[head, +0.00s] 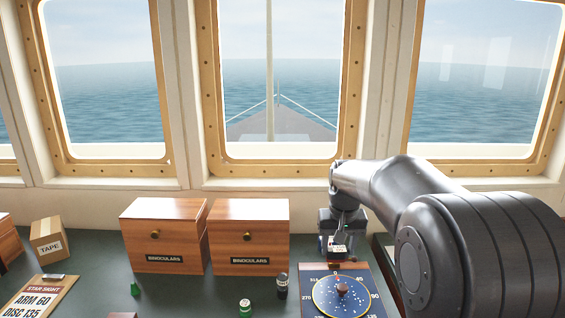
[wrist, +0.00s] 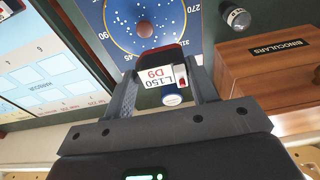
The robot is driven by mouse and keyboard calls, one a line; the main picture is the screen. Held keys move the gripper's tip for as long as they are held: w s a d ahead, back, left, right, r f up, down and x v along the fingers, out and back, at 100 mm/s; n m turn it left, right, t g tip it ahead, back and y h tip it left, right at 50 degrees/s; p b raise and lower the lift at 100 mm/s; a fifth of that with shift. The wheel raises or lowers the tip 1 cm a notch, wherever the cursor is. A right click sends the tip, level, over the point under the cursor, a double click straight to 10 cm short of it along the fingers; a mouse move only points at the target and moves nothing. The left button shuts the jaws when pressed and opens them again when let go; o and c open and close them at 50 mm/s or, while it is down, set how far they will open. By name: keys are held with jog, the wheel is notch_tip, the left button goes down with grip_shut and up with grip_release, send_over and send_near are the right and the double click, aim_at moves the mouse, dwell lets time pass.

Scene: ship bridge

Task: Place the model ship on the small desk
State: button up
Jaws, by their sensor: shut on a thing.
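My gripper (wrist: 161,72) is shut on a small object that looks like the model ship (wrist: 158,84). In the wrist view it has a dark red and black part, a white label reading L150 D9 and a blue-and-white round part. In the head view the ship (head: 337,251) hangs under my gripper (head: 336,240), just behind the blue star disc board (head: 317,268). Whether it touches the surface below is unclear. No separate small desk can be made out with certainty; a green worktop (head: 185,290) runs below the windows.
Two wooden binoculars boxes (head: 165,240) (head: 250,238) stand left of my gripper. A chart (wrist: 45,65) shows in the wrist view.

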jog(key=shift+d, duration=0.65)
jog(key=w+d+f+m, duration=0.15)
jog(key=d+m, duration=0.25)
jog(key=d, duration=1.1)
jog(key=w+d+f+m, duration=0.1)
jog(key=d+f+m, duration=0.15)
jog(key=d, duration=1.35)
jog(key=s+d+f+m+h, duration=0.15)
jog(key=s+d, duration=0.25)
jog(key=d, duration=0.5)
jog(key=s+d+f+m+g, duration=0.1)
jog(key=s+d+m, duration=0.2)
jog(key=s+d, duration=0.35)
jog(key=s+d+f+m, duration=0.2)
jog(key=s+d+m, duration=0.1)
jog(key=d, duration=0.8)
jog(key=shift+w+a+f, duration=0.1)
jog(key=shift+f, duration=1.5)
jog(key=shift+w+a+f, duration=0.1)
jog(key=shift+f, duration=1.45)
jog(key=shift+f+n, duration=0.25)
jog(key=shift+n, duration=0.05)
jog(key=o, duration=1.1)
